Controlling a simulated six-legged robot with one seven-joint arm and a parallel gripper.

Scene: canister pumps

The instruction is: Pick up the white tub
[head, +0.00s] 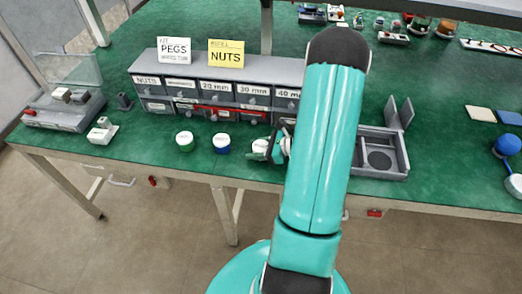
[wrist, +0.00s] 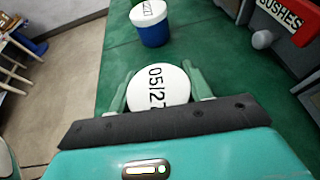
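The white tub, its round lid printed "05/27", is in the wrist view (wrist: 160,88) between the fingers of my gripper (wrist: 158,84). One pale green finger lies close along each side of it. I cannot tell whether both fingers press on it. In the head view the white tub (head: 259,147) is partly hidden by my gripper (head: 270,148), near the table's front edge in front of the drawers. I cannot tell whether it is clear of the table.
A blue tub with a white lid (head: 222,143) stands just left, also in the wrist view (wrist: 152,24). The drawer unit (head: 216,92) stands behind. A grey tray (head: 379,172) is right of my arm.

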